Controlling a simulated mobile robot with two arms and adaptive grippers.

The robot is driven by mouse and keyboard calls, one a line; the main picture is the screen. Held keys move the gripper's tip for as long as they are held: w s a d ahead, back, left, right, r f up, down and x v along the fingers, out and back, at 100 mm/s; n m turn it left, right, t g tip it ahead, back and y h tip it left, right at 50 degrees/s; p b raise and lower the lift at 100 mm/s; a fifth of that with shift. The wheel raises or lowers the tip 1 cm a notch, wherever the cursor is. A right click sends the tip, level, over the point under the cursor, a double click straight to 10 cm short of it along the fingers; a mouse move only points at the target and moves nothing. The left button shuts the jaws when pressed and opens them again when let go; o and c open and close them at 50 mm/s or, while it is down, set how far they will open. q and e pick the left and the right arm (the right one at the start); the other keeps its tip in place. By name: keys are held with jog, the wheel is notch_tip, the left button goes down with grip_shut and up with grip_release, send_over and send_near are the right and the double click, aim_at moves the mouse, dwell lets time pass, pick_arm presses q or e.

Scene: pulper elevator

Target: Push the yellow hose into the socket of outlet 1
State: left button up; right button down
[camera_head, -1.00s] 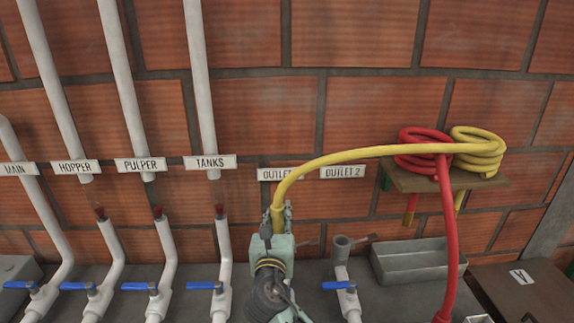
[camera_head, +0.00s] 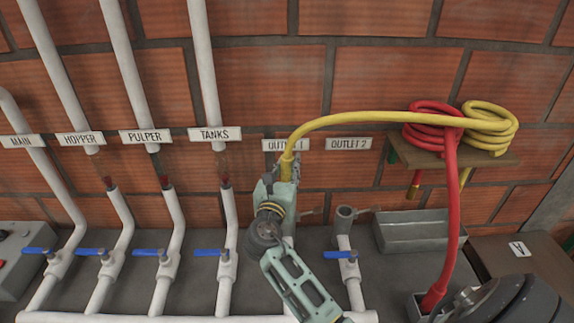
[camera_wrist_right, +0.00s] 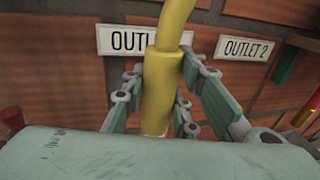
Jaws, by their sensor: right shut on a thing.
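The yellow hose (camera_head: 380,117) arches from its coil on the shelf at right down to my right gripper (camera_head: 287,178). That gripper is shut on the hose's thick end sleeve, in front of the OUTLET 1 label (camera_head: 272,145). In the right wrist view the hose end (camera_wrist_right: 159,85) stands nearly upright between the fingers (camera_wrist_right: 160,95), with a pale tip low down. The outlet 1 socket is hidden behind my gripper and wrist, so I cannot tell whether the hose end touches it. My left gripper is not in view.
The open outlet 2 pipe (camera_head: 344,225) with a blue-handled valve stands just right. Several white pipes with blue valves stand left. A red hose (camera_head: 450,200) hangs from the wooden shelf (camera_head: 405,158). A grey tray (camera_head: 410,238) lies below it. A brick wall is behind.

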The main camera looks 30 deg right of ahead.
aim_at(286, 180)
notch_tip(286, 180, down, 2)
jog(key=shift+f+b, duration=0.1)
jog(key=shift+b, duration=0.4)
notch_tip(286, 180, down, 2)
jog(key=shift+w+f+b, duration=0.1)
jog(key=shift+b, duration=0.55)
jog(key=shift+f, duration=0.25)
jog(key=shift+p, duration=0.65)
dwell(0.8)
jog(key=shift+f+b, duration=2.05)
jog(key=shift+f, duration=0.8)
jog(key=c, duration=1.3)
grip_release()
jog(key=shift+c, duration=0.2)
